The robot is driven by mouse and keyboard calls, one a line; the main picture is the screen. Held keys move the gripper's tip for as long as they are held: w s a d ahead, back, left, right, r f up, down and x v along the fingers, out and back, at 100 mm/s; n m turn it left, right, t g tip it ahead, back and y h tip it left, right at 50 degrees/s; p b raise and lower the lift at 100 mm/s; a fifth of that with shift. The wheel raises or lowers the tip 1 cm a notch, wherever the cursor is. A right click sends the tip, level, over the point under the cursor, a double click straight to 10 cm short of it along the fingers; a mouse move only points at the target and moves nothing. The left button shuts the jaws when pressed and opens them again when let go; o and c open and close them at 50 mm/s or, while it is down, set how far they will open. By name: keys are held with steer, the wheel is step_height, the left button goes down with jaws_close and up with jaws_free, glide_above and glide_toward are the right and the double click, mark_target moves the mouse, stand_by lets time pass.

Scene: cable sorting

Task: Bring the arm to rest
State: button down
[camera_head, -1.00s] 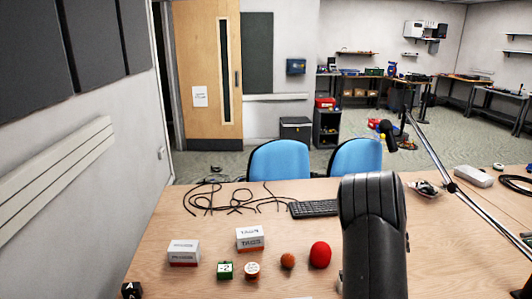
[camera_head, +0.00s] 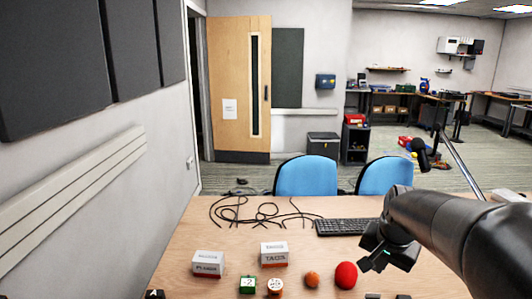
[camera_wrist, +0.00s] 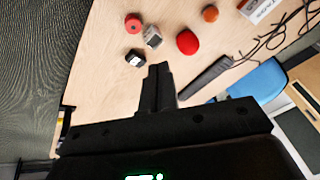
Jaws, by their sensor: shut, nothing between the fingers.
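My arm comes in from the right in the head view and bends down at its end. My gripper (camera_head: 372,264) hangs there over the table (camera_head: 190,240), just right of a red ball (camera_head: 346,275); its fingertips are hard to make out in that view. In the wrist view my gripper's fingers (camera_wrist: 158,70) are together with nothing between them. The red ball (camera_wrist: 187,41) lies beyond the fingertips, apart from them. The black cables (camera_head: 255,211) lie loosely on the far left part of the table.
A keyboard (camera_head: 343,227) lies behind the gripper. Blue chairs (camera_head: 306,176) (camera_head: 386,177) stand behind the table. A lamp (camera_head: 421,150) rises at the right.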

steer(key=s+a+n, duration=0.4)
steer(key=s+a, duration=0.1)
steer(key=s, duration=0.3)
steer(key=s+a+r+n+t, duration=0.1)
steer(key=s+a+n, duration=0.2)
steer(key=s, duration=0.6)
steer(key=a, duration=0.2)
steer(key=shift+a+r+n+t+y, duration=0.3)
steer(key=shift+a+n, duration=0.1)
steer(key=c, duration=2.1)
jaws_free()
stand_by(0.4)
